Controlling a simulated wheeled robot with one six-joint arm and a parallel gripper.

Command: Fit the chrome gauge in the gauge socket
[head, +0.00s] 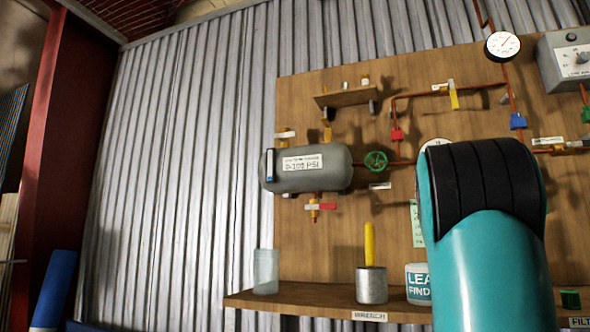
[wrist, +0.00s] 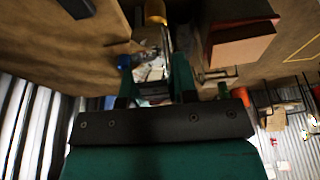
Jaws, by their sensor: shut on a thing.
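In the wrist view my gripper (wrist: 153,68) has its two teal fingers shut on a small silvery piece, the chrome gauge (wrist: 150,75), seen dim and partly hidden by the gripper body. A brass-coloured cylinder (wrist: 155,12) is just beyond the fingertips, over the wooden board; I cannot tell whether it is the gauge socket, or whether the gauge touches it. In the head view my teal and black arm hides the gripper. A white round face (head: 432,146) shows partly at the arm's upper left edge; I cannot tell whether it is held or mounted.
A wooden board (head: 340,225) carries a grey tank (head: 320,168), a green handwheel (head: 376,161), copper pipes with coloured valve handles, and a mounted dial (head: 502,46). A shelf (head: 300,303) below holds a glass jar (head: 266,272), metal cup (head: 371,285) and white tub (head: 418,283).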

